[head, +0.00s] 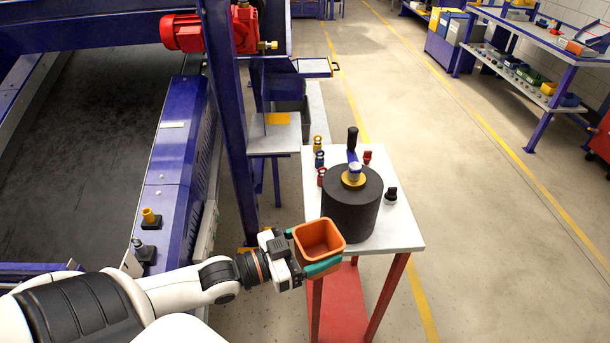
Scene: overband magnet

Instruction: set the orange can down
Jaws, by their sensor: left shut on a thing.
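The orange can (319,240) is an open, square-mouthed container, seen from above with its empty inside showing. My left gripper (316,250) is shut on it, with teal fingers on its sides. The can is at the near left edge of a small white-topped table (403,233) with red legs. I cannot tell whether its base touches the tabletop or hangs above or beside it. My right gripper does not show.
The table's near right corner is bare. A blue post (228,120) rises left.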

